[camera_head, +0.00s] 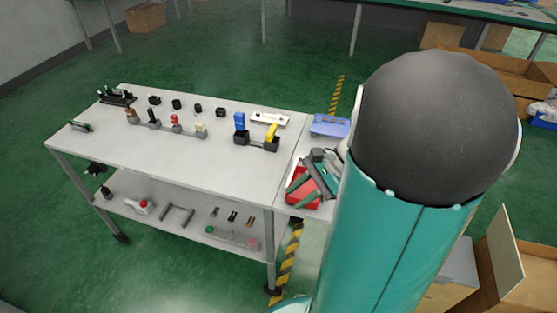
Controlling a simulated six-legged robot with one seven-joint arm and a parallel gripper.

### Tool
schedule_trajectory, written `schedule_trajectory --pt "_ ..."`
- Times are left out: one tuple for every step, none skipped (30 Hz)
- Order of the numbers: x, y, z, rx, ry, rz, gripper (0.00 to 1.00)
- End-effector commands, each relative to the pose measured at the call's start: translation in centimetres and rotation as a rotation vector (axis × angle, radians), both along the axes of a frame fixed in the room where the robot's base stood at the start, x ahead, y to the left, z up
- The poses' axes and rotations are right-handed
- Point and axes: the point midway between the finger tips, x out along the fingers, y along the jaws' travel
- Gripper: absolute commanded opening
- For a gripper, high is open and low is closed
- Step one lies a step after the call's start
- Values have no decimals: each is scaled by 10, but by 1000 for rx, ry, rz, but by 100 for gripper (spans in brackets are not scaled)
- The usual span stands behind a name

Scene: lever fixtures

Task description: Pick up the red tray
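The red tray (304,185) lies at the right end of the white table, on a lower surface beside the main top. Dark grey and teal parts cover much of it, so only patches of red show. These parts look like my gripper (317,170), over or against the tray. I cannot tell whether its fingers touch the tray or how far apart they are. My large teal arm link with its dark cap fills the right foreground and hides the area to the right of the tray.
A blue tray (330,126) sits just behind the red one. The white table (190,150) carries a blue and yellow lever fixture (257,138), a row of small levers (165,124) and several small parts. Its lower shelf (185,222) holds more parts. Cardboard boxes (505,255) stand at right.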

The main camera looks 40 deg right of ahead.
Motion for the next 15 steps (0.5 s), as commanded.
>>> schedule_trajectory --pt "-5 -20 -11 80 22 -107 29" --pt "-7 -30 -16 126 29 -165 29" --pt "-10 -44 -23 187 36 -242 29" --pt "-13 -55 -28 231 41 -301 29" --pt "-16 -65 -33 276 45 -357 29" --pt "-21 -79 -40 331 45 -429 29" --pt "-25 -88 -45 371 46 -479 29" --pt "-29 -97 -49 406 46 -525 29" --pt "-34 -107 -55 447 43 -578 29" --pt "-37 -114 -58 475 39 -614 29" --pt "-40 -119 -61 497 38 -642 29" --pt "-43 -125 -64 520 34 -673 29" --pt "-45 -128 -66 535 33 -690 29" --pt "-47 -131 -67 544 31 -702 29" --pt "-47 -132 -68 553 29 -712 29"
